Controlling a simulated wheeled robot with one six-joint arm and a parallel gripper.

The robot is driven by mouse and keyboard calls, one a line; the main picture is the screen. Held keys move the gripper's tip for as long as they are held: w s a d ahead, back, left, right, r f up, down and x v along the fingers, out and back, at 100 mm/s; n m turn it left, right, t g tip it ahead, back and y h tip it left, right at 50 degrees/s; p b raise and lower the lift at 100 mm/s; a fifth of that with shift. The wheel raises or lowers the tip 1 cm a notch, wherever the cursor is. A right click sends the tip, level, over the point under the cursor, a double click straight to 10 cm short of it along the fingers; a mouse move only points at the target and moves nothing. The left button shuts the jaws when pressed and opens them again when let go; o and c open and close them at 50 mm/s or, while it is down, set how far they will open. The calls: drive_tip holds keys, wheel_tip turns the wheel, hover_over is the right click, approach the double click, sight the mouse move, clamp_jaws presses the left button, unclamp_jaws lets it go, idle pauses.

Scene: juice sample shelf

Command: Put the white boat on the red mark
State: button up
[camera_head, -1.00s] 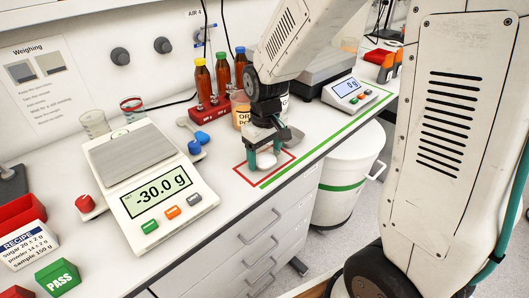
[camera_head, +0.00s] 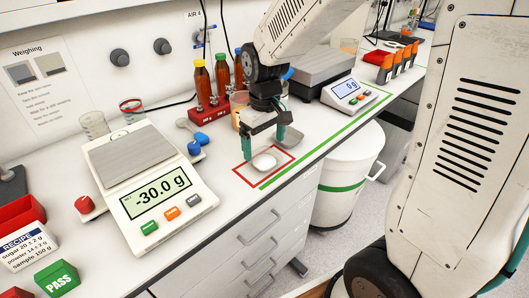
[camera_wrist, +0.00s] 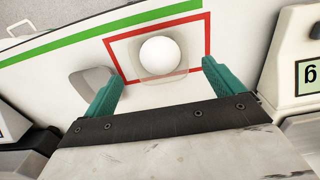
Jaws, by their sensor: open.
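The white boat (camera_head: 264,162) is a small shallow pale dish with a round white heap in it. It rests on the bench inside the red mark (camera_head: 237,170), a red square outline. In the wrist view the boat (camera_wrist: 160,56) lies within the red mark (camera_wrist: 207,30), close to the outline side nearest my gripper. My gripper (camera_head: 264,149) is open and empty just above the boat. In the wrist view its teal fingers (camera_wrist: 162,72) stand wide apart on either side, clear of the boat.
A grey dish (camera_wrist: 88,84) lies just beside the red mark. A green line (camera_head: 305,161) runs along the bench edge. A scale reading -30.0 g (camera_head: 160,195) stands left, another scale (camera_head: 350,95) right. A bottle rack (camera_head: 208,115) and tub are behind my gripper.

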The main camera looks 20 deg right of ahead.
sight(265, 163)
wheel_tip(265, 163, up, 8)
drive_tip(key=s+d+r+m, duration=0.1)
drive_tip(key=s+r, duration=0.1)
drive_tip(key=s, duration=0.9)
drive_tip(key=s+d+r+m+t, duration=0.1)
drive_tip(key=s+m, duration=0.1)
drive_tip(key=s, duration=0.9)
drive_tip(key=shift+d+r+m, duration=0.3)
drive_tip(key=shift+d+r, duration=0.05)
drive_tip(key=shift+r, duration=0.05)
drive_tip(key=shift+s, duration=0.1)
